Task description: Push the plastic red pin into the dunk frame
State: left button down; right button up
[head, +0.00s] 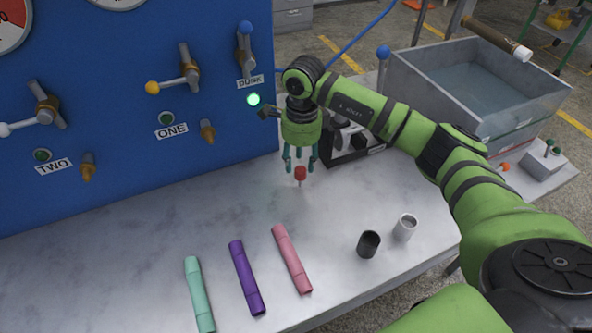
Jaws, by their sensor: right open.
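The red pin (300,173) has a red head and a thin stem pointing down. It is just below and between the fingertips of my right gripper (300,161), which is open and points down. I cannot tell whether the stem touches the table. A dark frame-like fixture (372,150) with pale parts stands on the table right of the gripper, partly hidden by my right arm; I cannot tell whether it is the dunk frame. The DUNK label (250,82) is on the blue panel behind. My left gripper is not in view.
The blue panel (100,110) with valves bounds the left. Green, purple and pink tubes (291,258) lie at the front of the grey table (130,240). A black cup (369,244) and a grey cup (405,227) stand right. A water tank (410,85) is at the back right.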

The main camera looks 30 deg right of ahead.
aim_at(301, 180)
jog(key=shift+d+f, duration=0.35)
jog(key=shift+d, duration=0.05)
jog(key=shift+s+a+f+p, duration=0.1)
jog(key=shift+s+f+p, duration=0.1)
jog(key=shift+f, duration=0.25)
jog(key=shift+s+a+f+p, duration=0.1)
jog(key=shift+f+p, duration=0.1)
jog(key=shift+f, duration=0.25)
jog(key=f, duration=0.2)
jog(key=f+p, duration=0.1)
jog(key=shift+a+f+p, duration=0.2)
jog(key=shift+f+p, duration=0.1)
jog(key=shift+f, duration=0.7)
grip_shut()
